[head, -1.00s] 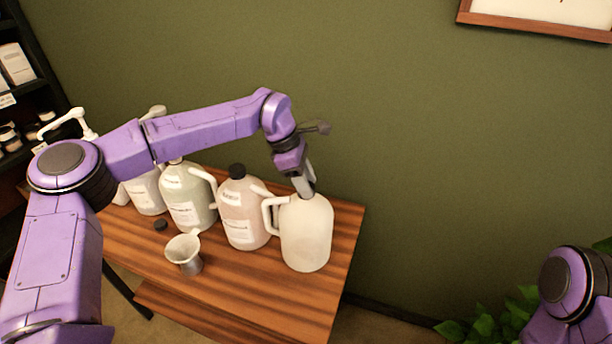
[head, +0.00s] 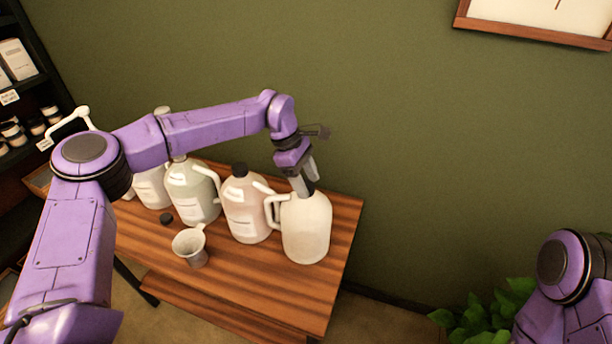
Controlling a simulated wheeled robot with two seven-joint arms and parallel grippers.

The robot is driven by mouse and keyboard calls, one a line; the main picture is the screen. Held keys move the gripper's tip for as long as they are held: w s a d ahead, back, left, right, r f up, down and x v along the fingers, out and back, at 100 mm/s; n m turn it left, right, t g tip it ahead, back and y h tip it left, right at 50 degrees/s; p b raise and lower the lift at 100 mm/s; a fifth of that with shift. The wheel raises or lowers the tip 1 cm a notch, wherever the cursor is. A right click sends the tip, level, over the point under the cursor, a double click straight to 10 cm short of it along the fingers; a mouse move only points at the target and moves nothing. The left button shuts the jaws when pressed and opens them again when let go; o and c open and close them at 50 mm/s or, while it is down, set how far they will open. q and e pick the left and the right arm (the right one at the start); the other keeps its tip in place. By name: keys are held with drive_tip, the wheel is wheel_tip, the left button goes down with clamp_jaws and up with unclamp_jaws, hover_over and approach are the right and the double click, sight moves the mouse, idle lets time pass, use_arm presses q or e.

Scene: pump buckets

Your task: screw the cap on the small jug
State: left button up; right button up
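A pale cream jug (head: 306,235) stands upright at the right end of the wooden table, its handle to the left. A dark cap (head: 309,187) shows at its neck, partly hidden by my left gripper. My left gripper (head: 304,180) points down at the neck, its two fingers a little apart around or just above the cap. I cannot tell whether they press on it. Another small dark cap (head: 166,218) lies on the table at the left. My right gripper is out of view; only part of my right arm shows at the lower right.
A pinkish jug (head: 246,212) with a black cap stands close beside the cream jug. A greenish jug (head: 192,193) and a white one (head: 151,188) stand further left. A grey metal measuring cup (head: 190,248) stands in front. The table's (head: 275,290) front right is clear. A plant (head: 485,318) is at lower right.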

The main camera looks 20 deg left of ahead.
use_arm(q)
drive_tip(key=shift+o, duration=0.7)
